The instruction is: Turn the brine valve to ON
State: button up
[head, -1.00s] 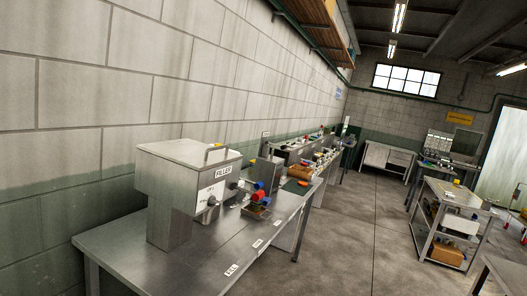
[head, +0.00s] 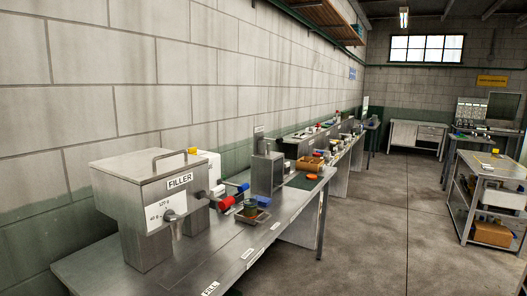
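I see no part of my gripper in the head view. A grey metal box labelled FILLER (head: 135,178) stands on the near end of a steel bench (head: 190,270). Its front has a grey knob (head: 173,224) beside a white plate with gram marks. To its right are a red cylindrical part (head: 228,203) and a blue one (head: 243,188), close together. I cannot tell whether either belongs to the brine valve. No label for brine or ON can be read, so the valve and its setting cannot be made out.
A grey upright unit (head: 267,172) and more crowded benches continue along the left wall. A wheeled shelf cart (head: 485,205) stands at right. The concrete floor (head: 380,230) between is clear.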

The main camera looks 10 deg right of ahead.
aim_at(191, 150)
jog(key=z, duration=1.7)
jog(key=i, duration=1.6)
jog(key=u, duration=2)
jog(key=i, duration=1.05)
jog(key=z, duration=0.25)
